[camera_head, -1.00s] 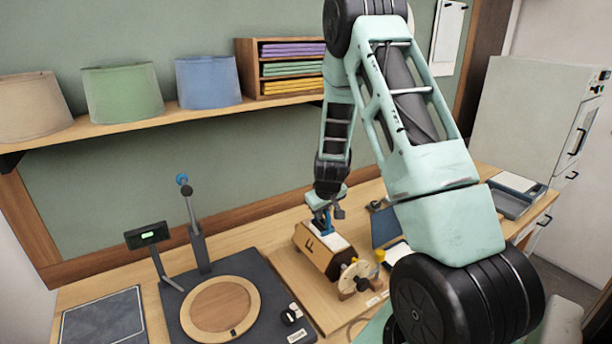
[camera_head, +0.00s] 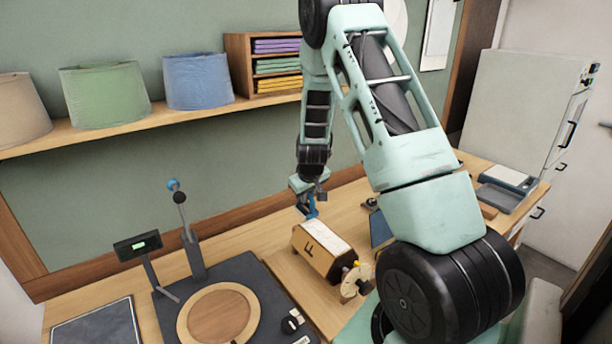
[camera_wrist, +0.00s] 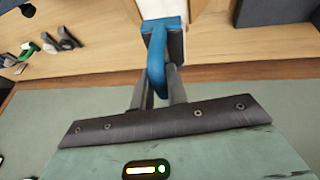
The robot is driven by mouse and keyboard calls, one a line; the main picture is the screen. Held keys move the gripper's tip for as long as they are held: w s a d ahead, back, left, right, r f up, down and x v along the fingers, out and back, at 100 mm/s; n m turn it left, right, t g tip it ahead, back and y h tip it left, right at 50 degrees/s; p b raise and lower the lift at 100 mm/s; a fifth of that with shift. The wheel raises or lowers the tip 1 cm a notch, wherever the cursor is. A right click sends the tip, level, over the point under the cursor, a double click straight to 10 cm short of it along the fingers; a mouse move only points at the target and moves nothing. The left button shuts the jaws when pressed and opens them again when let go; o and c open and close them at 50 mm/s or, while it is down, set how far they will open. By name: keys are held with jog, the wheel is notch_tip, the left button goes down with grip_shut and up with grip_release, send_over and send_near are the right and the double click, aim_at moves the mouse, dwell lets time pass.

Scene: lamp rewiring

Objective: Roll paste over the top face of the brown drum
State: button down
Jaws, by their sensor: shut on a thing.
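The brown drum (camera_head: 313,262) is a wooden, flat-sided body marked "F", lying on a wooden board on the bench. Its top face (camera_head: 326,240) looks white along its length; I cannot tell whether that is paste. My gripper (camera_head: 307,195) is shut on the handle of a blue tool (camera_head: 309,210), just beyond the drum's far end and apparently clear of it. In the wrist view the blue handle (camera_wrist: 157,65) sits between my fingers (camera_wrist: 158,92), with a dark pad or roller partly seen beside it. A pale surface (camera_wrist: 208,6), perhaps the drum, shows at the top edge.
A round wooden disc (camera_head: 218,314) lies on a dark base (camera_head: 172,318) left of the drum. A post with a blue knob (camera_head: 176,186) and a small display (camera_head: 138,245) stand to the left.

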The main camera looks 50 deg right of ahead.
jog(key=shift+r, duration=0.55)
jog(key=shift+r+p, duration=0.25)
jog(key=shift+p, duration=0.25)
jog(key=shift+r+p, duration=1.25)
jog(key=shift+r, duration=0.8)
jog(key=shift+f, duration=0.1)
